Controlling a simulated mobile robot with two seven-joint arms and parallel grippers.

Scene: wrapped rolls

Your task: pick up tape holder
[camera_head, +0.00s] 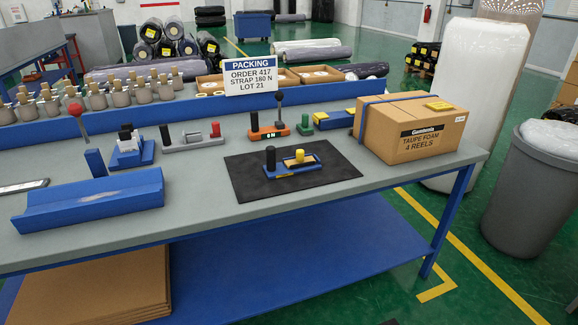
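No item is labelled as the tape holder, and I cannot tell for sure which one it is. A blue-based device (290,172) with an upright black post and a yellow part lies on the black mat (252,191) at the middle of the table. A small blue stand (131,155) with white and dark parts is on the left. A grey fixture (193,142) with dark, grey and red posts stands between them, farther back. Neither of my grippers shows.
A strapped cardboard box (412,129) stands at the table's right end. A blue V-shaped cradle (88,203) lies at the front left. An orange device (269,133) and a packing sign (250,75) are behind the mat. Bare grey tabletop lies between cradle and mat.

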